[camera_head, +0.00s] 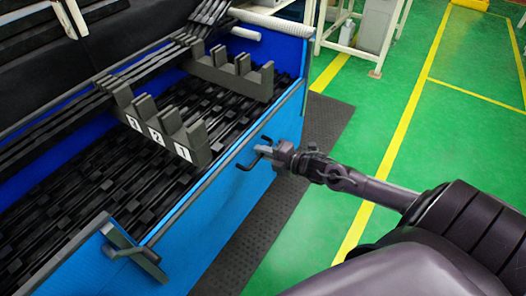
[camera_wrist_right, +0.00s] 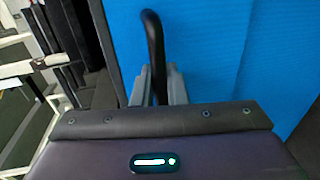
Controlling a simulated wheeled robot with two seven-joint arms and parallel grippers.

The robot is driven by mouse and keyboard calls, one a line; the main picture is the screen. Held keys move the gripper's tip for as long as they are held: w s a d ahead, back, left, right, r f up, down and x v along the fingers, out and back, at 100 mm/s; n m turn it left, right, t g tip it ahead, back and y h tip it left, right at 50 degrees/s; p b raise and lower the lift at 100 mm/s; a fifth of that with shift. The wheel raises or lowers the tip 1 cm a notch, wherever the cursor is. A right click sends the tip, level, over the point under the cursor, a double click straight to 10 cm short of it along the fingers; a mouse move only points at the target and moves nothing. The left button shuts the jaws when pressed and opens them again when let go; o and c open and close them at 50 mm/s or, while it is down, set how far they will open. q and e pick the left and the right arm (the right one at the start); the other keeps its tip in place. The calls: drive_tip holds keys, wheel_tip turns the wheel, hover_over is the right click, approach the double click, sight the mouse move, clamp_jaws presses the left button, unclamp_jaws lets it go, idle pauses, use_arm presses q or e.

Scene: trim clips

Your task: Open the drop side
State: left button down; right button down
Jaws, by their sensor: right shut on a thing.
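The drop side (camera_head: 225,205) is the blue front panel of a large bin, with a grey top rim, and it looks upright. A black bar handle (camera_head: 246,163) sticks out from its outer face. My right gripper (camera_head: 270,152) is shut on the handle, reaching it from the right. In the right wrist view the handle (camera_wrist_right: 153,35) rises from between the two grey fingers (camera_wrist_right: 158,85), in front of the blue panel (camera_wrist_right: 200,50). A grey bracket or lever (camera_head: 136,252) sits at the panel's near left corner. My left gripper is not in view.
The bin holds rows of dark trim strips (camera_head: 80,190). Grey slotted blocks numbered 3, 2, 1 (camera_head: 165,130) and another slotted block (camera_head: 232,72) stand over it. A dark mat (camera_head: 275,220) lies before the panel. Green floor (camera_head: 450,130) to the right is clear.

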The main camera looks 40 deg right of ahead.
drive_tip(key=c, duration=1.5)
unclamp_jaws()
drive_tip(key=shift+c, duration=0.2)
